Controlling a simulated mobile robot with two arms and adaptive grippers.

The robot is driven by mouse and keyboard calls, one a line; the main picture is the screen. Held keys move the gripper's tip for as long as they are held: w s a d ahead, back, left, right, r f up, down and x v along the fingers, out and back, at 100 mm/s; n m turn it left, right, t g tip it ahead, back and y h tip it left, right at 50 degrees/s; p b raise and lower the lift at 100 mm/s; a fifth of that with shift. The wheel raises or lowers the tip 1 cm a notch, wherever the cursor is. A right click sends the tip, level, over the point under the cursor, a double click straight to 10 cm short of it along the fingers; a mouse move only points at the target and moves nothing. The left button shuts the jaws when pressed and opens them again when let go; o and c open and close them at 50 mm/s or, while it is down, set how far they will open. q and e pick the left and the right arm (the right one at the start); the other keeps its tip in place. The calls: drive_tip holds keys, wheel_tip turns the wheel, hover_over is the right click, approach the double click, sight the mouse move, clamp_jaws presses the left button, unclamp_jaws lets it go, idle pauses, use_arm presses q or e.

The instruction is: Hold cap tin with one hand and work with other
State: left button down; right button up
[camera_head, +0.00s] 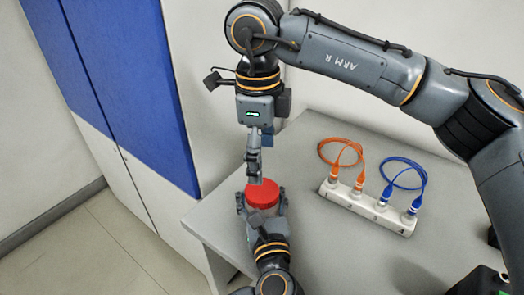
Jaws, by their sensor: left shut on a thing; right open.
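The cap tin (262,203) is a round tin with a red top, near the left edge of the grey table. My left gripper (262,211) comes up from below and is shut on the tin, with fingers at both of its sides. My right gripper (256,172) points down from above and is open, its fingertips just over or at the red top. I cannot tell whether it touches the top. The inside of the tin is hidden.
A white numbered block (368,208) on the table (330,255) holds an orange cable (341,152) and a blue cable (404,175), each looped between two connectors. A blue and white cabinet (125,75) stands at the left.

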sight(262, 190)
drive_tip(key=n, duration=0.4)
drive_tip(key=shift+r, duration=0.2)
drive_tip(key=shift+f, duration=4)
drive_tip(key=shift+c, duration=0.2)
drive_tip(key=c, duration=1.2)
drive_tip(key=shift+c, duration=0.2)
drive_tip(key=o, duration=1.4)
drive_tip(key=shift+c, duration=0.2)
